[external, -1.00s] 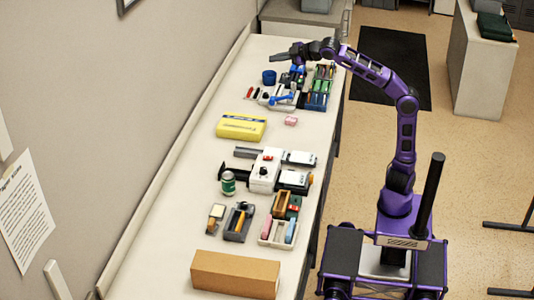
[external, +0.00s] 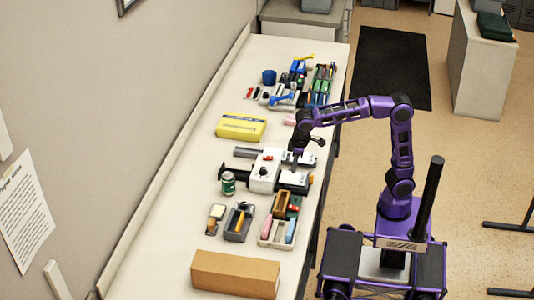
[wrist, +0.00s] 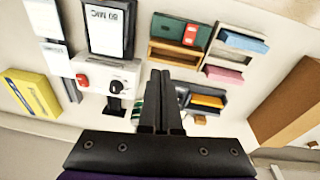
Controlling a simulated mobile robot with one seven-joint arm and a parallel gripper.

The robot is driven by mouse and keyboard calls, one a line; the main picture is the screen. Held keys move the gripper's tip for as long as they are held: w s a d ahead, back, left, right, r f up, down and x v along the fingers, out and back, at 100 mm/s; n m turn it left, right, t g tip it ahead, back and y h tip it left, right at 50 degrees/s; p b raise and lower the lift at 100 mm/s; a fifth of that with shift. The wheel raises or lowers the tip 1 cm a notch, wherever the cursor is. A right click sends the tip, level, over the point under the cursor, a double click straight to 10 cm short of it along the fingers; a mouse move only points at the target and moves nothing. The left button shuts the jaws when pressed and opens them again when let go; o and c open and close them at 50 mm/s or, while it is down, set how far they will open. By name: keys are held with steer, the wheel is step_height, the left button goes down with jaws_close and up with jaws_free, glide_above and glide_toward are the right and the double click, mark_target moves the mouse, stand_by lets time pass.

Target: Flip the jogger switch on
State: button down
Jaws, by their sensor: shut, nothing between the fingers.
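The jogger appears to be the white box (external: 262,178) with a dark knob and a red switch, mid-table in the external view. In the wrist view the white box (wrist: 100,68) is left of my fingers, with its red switch (wrist: 82,80) on the left and black knob (wrist: 116,86) on the right. I cannot tell the switch's position. My gripper (external: 296,164) points down at the right side of the box in the external view. In the wrist view my gripper (wrist: 160,73) is shut and empty, with its fingertips apart from the switch in the picture.
A green can (external: 228,183) stands left of the box. White-and-black pads (external: 294,179) lie beside it. A yellow box (external: 241,127) is behind, small trays (external: 278,232) are in front, and a cardboard box (external: 235,273) sits at the near end.

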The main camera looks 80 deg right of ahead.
mark_target(290, 205)
steer(key=shift+m, duration=0.6)
steer(key=s+a, duration=0.2)
steer(key=a, duration=0.1)
steer(key=s+a, duration=0.1)
steer(key=a, duration=0.1)
steer(key=shift+r, duration=0.1)
steer(key=f+b, duration=0.1)
steer(key=f, duration=0.3)
steer(key=w+f+b, duration=0.1)
steer(key=f, duration=0.4)
steer(key=w+f, duration=0.1)
steer(key=f, duration=0.4)
steer(key=shift+w+b, duration=0.25)
steer(key=shift+b, duration=0.15)
